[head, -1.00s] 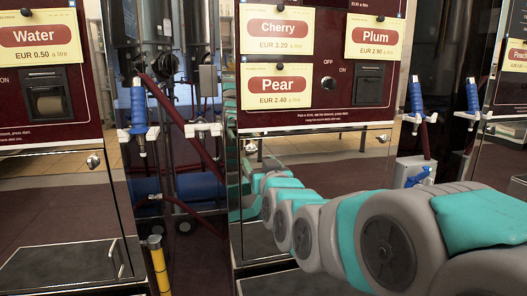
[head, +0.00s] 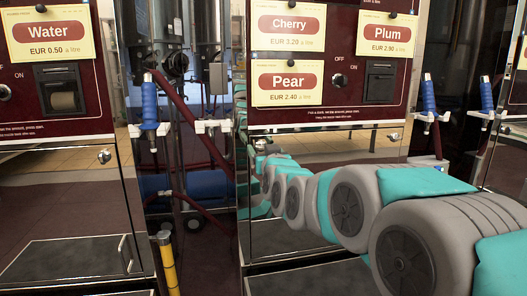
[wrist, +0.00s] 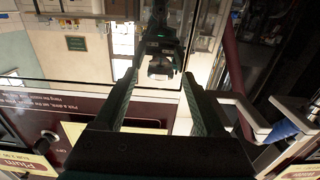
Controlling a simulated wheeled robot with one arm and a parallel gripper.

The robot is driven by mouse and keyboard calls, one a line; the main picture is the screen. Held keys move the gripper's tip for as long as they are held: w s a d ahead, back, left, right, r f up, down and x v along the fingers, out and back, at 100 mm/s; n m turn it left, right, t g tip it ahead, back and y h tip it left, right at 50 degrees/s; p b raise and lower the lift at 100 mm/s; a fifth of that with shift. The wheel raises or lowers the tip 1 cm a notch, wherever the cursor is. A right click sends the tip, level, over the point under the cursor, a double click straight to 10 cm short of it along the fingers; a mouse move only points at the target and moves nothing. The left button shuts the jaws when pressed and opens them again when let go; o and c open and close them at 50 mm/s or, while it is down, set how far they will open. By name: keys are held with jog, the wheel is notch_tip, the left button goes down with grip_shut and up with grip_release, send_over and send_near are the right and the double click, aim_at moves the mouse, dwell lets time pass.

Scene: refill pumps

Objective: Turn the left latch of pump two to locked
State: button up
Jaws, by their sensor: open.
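Pump two appears to be the middle machine, with Cherry, Plum and Pear (head: 289,81) labels on its dark red panel. Its left latch (head: 260,143) is a small metal piece at the top left of the shiny lower door, just above my arm. Whether it is turned to locked is too small to tell. In the wrist view, which is upside down, a bright metal piece (wrist: 160,68), probably this latch, shows between the fingertips. My gripper (wrist: 158,76) is open and empty, its fingers on either side of that piece in the picture; contact cannot be made out.
The right latch (head: 394,136) is on the same door. A blue nozzle (head: 149,102) hangs left of the pump and another (head: 429,95) right of it. The Water machine (head: 58,35) stands left. A white holder bracket (wrist: 250,115) is beside my gripper. The door mirrors my arm.

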grip_shut()
dwell(0.5)
jog(key=shift+n, duration=0.4)
jog(key=n, duration=0.3)
jog(key=shift+n, duration=0.4)
jog(key=n+p, duration=0.1)
jog(key=n, duration=0.3)
jog(key=shift+n, duration=0.3)
jog(key=n, duration=0.4)
jog(key=shift+a+f, duration=0.1)
jog(key=shift+n, duration=2.4)
